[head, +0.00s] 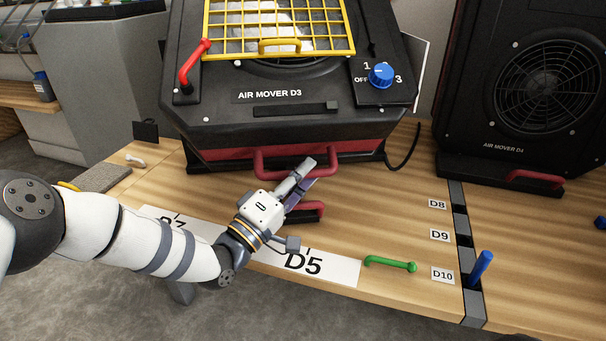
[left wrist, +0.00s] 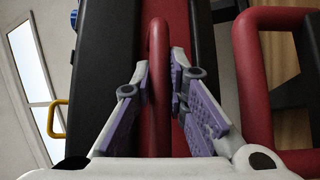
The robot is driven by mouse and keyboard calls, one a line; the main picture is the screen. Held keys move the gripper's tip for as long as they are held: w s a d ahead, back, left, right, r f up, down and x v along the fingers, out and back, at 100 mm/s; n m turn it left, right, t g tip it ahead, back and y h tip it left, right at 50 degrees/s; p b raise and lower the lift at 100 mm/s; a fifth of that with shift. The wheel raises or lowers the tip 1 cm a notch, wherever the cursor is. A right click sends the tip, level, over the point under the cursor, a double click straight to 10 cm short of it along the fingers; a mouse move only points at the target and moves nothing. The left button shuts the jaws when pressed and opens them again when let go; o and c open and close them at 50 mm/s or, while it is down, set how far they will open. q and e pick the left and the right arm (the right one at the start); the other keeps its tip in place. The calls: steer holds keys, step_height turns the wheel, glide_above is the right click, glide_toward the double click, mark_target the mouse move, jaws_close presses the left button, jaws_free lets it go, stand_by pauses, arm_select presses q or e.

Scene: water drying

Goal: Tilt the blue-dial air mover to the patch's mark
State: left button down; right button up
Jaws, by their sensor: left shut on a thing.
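The air mover D3 (head: 235,120) is a black box with a blue dial (head: 381,75), a yellow grille and a dark red front band. A red bar handle (head: 260,163) sticks out at its front lower edge. My left gripper (head: 305,172) is shut on this handle; in the left wrist view its purple-padded fingers (left wrist: 172,92) stand on both sides of the red bar (left wrist: 158,60). A second red handle (head: 318,210) lies just below the gripper, and a thicker red handle shows beside the fingers in the left wrist view (left wrist: 250,80). My right gripper is not in view.
Air mover D4 (head: 500,150) stands at right. A white strip marked D5 (head: 340,268), a green handle (head: 390,263), a blue peg (head: 480,268) in a dark slot and tags D8 to D10 are on the wooden bench (head: 400,215). A black cable (head: 405,150) hangs beside D3.

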arm_select(q)
steer(key=c, duration=1.6)
jaws_free()
steer(key=shift+o, duration=0.2)
steer(key=v, duration=1.2)
